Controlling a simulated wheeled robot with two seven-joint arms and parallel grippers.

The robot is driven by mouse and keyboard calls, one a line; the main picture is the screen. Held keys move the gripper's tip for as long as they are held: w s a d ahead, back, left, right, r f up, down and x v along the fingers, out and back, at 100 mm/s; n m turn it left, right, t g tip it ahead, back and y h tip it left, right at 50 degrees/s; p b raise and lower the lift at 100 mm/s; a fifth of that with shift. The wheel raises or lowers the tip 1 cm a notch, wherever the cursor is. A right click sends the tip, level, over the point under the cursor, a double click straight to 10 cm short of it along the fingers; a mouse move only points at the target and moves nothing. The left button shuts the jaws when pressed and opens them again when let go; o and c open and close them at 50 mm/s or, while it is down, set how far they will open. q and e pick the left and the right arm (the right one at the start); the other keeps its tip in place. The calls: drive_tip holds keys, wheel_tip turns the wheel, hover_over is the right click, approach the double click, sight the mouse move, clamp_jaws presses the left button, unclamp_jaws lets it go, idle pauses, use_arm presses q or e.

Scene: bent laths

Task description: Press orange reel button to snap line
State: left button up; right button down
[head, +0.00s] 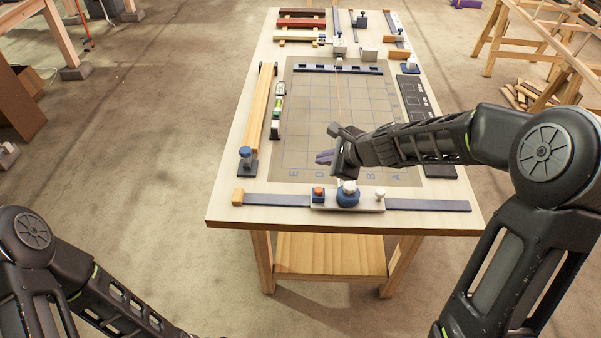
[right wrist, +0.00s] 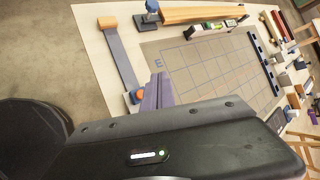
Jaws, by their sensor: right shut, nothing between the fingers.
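The orange reel button (head: 318,191) sits on a pale block (head: 328,204) at the table's front edge, left of a blue reel (head: 347,196) with a white knob. In the right wrist view the orange button (right wrist: 139,94) shows just left of the fingers, partly hidden by my gripper. My right gripper (head: 322,157) is shut and empty, its purple-grey fingers pointing left above the mat, behind the button in the head view. The fingers also show in the right wrist view (right wrist: 159,90). A thin reddish line (head: 337,86) shows near the far end of the mat. My left gripper is out of view.
A gridded mat (head: 300,150) covers the table's middle. A wooden lath (head: 260,110) and a level (head: 278,112) lie along the left. A dark rail (head: 338,69) and small blocks stand at the back. A flat dark strip (head: 427,205) runs along the front.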

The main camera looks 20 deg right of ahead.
sight(321, 193)
drive_tip(key=shift+w+r, duration=0.1)
drive_tip(key=shift+r, duration=0.1)
drive_tip(key=shift+f, duration=0.1)
wheel_tip(321, 193, down, 9)
drive_tip(key=b, duration=0.7)
idle(2.1)
